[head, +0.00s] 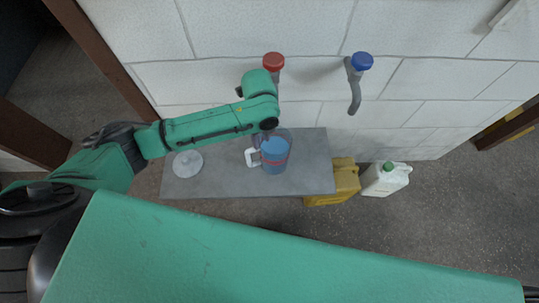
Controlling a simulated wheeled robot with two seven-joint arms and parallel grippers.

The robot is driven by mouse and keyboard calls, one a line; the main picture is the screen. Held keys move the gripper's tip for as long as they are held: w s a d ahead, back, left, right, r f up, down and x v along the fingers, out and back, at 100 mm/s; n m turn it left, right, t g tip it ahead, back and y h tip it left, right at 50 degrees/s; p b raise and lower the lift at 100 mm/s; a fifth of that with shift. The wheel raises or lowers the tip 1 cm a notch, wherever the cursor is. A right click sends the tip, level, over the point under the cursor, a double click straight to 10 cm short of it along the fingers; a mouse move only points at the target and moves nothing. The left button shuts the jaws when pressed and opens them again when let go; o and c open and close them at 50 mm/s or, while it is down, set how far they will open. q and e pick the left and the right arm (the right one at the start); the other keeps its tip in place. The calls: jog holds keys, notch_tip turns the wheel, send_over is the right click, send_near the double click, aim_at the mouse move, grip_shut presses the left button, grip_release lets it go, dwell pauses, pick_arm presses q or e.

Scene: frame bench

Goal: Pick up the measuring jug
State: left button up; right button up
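The measuring jug (275,155) stands upright on a grey bench (315,165). It looks clear, with blue inside, a reddish band and a white handle on its left side. My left arm reaches in from the left and bends down at its end. The dark end of my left gripper (268,125) is at the jug's back rim in the picture. Its fingers are too small and covered to tell whether they are open or touch the jug. My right gripper is not in view.
A clear round object (187,163) is on the bench's left part. A yellow container (345,183) and a white canister with a green cap (385,180) stand right of the bench. Red-topped (273,61) and blue-topped (361,61) pipe fittings stick out from the white block wall.

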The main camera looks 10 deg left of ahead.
pick_arm(q)
notch_tip(320, 180, down, 9)
jog(key=b, duration=0.1)
jog(key=shift+d, duration=0.1)
grip_shut()
dwell(1.2)
jog(key=shift+w+r, duration=0.1)
jog(key=shift+w, duration=0.05)
